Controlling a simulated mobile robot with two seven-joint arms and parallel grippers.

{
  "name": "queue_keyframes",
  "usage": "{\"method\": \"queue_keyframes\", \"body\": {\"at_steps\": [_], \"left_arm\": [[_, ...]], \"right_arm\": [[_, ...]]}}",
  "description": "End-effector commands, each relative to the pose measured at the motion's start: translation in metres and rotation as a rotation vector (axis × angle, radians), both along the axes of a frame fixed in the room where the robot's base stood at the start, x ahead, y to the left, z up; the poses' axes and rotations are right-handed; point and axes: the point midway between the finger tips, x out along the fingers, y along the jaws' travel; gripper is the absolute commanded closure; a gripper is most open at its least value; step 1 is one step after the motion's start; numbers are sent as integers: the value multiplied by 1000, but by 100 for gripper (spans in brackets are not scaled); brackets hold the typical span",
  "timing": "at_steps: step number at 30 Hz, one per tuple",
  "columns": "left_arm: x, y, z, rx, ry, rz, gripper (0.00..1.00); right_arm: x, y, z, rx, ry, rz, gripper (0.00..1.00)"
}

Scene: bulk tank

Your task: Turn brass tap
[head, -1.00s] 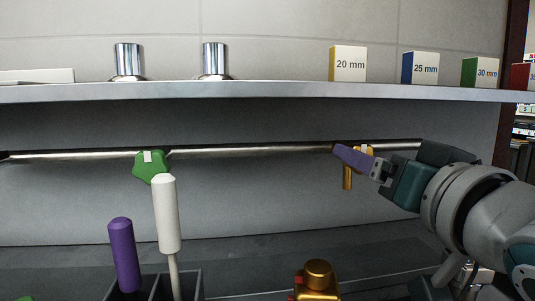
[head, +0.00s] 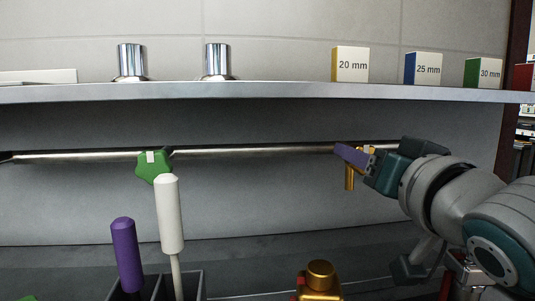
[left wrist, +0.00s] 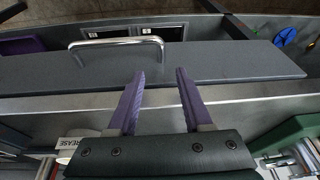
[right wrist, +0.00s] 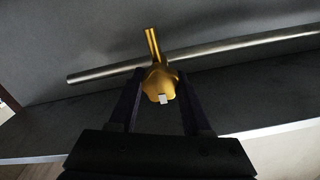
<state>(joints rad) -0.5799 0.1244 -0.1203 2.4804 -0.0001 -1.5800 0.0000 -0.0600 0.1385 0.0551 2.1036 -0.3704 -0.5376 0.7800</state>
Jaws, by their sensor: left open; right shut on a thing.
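The brass tap (head: 350,178) sits on the right part of the horizontal steel pipe (head: 250,153) under the shelf. Its spout points down in the head view; its upper part is partly hidden by my right gripper (head: 357,157). In the right wrist view the tap's star-shaped knob (right wrist: 158,84), with a white mark, sits between my fingers, and my right gripper (right wrist: 160,92) is shut on it. My left gripper (left wrist: 160,73) is open and empty in the left wrist view, above a dark panel with a metal handle (left wrist: 117,43).
A green tap knob (head: 153,167) is on the same pipe at left. White-handled (head: 169,215) and purple-handled (head: 126,252) tools stand in a holder below. Another brass fitting (head: 319,281) is at bottom centre. The shelf (head: 270,92) above carries labelled boxes and chrome fittings.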

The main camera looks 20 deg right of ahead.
Motion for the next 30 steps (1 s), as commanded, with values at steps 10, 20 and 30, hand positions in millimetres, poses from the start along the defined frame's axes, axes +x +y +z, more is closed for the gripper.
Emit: {"method": "queue_keyframes", "body": {"at_steps": [10, 20, 30], "left_arm": [[0, 0, 0, 1, 1, -1, 50], [0, 0, 22, -1, 1, 2, 50], [0, -2, 20, -9, 1, 6, 50]], "right_arm": [[0, 0, 0, 0, 0, 0, 100], [0, 0, 3, -236, 59, 0, 100], [0, 0, 1, -265, 62, -1, 48]]}}
